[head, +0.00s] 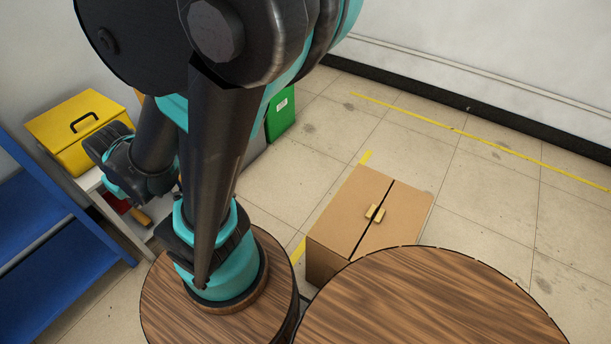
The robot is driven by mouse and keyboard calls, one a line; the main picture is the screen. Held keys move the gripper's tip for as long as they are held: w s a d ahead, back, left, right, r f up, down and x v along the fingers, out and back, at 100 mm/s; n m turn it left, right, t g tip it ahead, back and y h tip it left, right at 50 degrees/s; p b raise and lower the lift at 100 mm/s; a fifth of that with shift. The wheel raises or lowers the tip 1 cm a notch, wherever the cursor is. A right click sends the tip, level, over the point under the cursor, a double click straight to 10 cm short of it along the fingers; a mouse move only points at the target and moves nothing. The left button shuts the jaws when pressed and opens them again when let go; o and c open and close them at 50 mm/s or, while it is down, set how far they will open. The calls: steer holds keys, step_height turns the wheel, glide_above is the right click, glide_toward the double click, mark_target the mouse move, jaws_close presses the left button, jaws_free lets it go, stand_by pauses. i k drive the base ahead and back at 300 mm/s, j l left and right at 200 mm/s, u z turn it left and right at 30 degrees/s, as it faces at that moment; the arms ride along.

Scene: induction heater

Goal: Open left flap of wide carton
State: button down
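The wide carton (328,262) is a brown box standing on the tiled floor, right of my arm. Its top is closed by two flaps that meet at a dark seam. The left flap (347,205) lies flat and shut, with a small tan tab (371,211) near the seam. The right flap (408,212) is also shut, with a matching tab (380,215) beside the first. A round wooden surface hides the carton's lower front right. My arm folds down at the left, away from the carton; its gripper fingers cannot be made out.
A round wooden top (430,305) fills the front right, close to the carton. A yellow toolbox (78,128) sits on a white shelf at left, near a blue rack (40,235). A green box (281,114) stands behind my arm. Floor right of and behind the carton is clear.

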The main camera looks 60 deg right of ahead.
mark_target(339, 228)
steer(key=i+j, duration=0.3)
steer(key=j, duration=0.15)
steer(key=i+j, duration=0.35)
steer(key=i+j+z, duration=0.1)
steer(key=i+j, duration=0.2)
steer(key=j, duration=0.2)
steer(key=i+j+z, duration=0.1)
steer(key=z, duration=3.5)
